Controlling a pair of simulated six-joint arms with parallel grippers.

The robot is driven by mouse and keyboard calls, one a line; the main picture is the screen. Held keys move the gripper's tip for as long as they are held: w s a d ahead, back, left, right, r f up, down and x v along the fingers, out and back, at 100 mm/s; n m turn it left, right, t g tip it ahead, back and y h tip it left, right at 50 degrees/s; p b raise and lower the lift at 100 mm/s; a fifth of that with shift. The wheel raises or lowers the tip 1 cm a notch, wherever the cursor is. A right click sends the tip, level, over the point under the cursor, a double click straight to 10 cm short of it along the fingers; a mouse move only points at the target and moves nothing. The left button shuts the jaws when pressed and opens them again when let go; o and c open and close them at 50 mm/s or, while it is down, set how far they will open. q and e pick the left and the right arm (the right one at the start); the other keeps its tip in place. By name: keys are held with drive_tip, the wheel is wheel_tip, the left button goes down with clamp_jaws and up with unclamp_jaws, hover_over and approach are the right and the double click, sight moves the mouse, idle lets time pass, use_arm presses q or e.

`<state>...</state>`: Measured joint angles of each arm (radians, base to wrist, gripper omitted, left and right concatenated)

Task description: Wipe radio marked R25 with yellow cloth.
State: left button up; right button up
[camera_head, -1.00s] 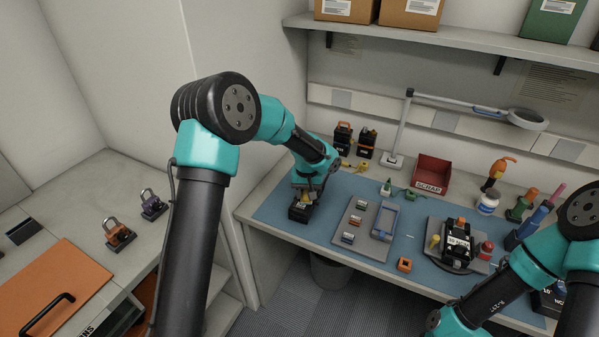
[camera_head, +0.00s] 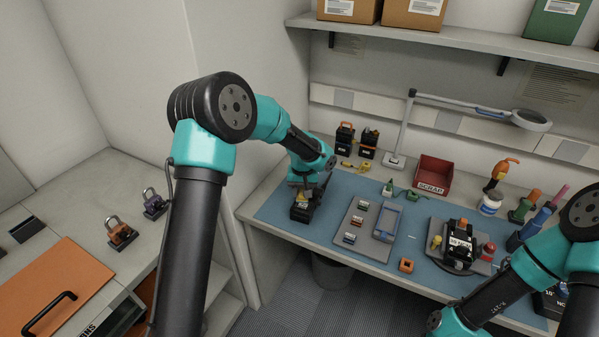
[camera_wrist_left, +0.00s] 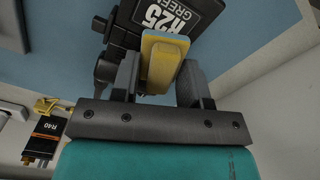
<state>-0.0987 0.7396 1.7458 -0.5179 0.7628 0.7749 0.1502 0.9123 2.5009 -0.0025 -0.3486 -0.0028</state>
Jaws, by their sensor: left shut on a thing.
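The radio marked R25 (camera_wrist_left: 172,18) is black with a white label that also reads "GREEN" in the left wrist view. In the head view it is the dark block (camera_head: 302,213) at the left part of the blue mat. My left gripper (camera_wrist_left: 160,82) is shut on the yellow cloth (camera_wrist_left: 163,55), a folded yellow pad. The cloth overlaps the lower edge of the radio's label; I cannot tell whether they touch. In the head view my left gripper (camera_head: 304,190) is right above the radio and mostly hides the cloth. My right arm shows at the lower right, its gripper out of view.
The blue mat (camera_head: 275,205) holds a grey tray (camera_head: 345,243) with small parts and another radio on a stand (camera_head: 459,243). A red scrap bin (camera_head: 433,173), a magnifier lamp (camera_head: 397,135) and two radios stand behind. Another marked R40 (camera_wrist_left: 42,137) shows in the wrist view.

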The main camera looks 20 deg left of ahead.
use_arm(q)
drive_tip(key=shift+a, duration=0.45)
drive_tip(key=shift+d+r, duration=0.1)
drive_tip(key=shift+r, duration=3.9)
drive_tip(key=shift+w+a, duration=0.25)
drive_tip(key=shift+a, duration=0.2)
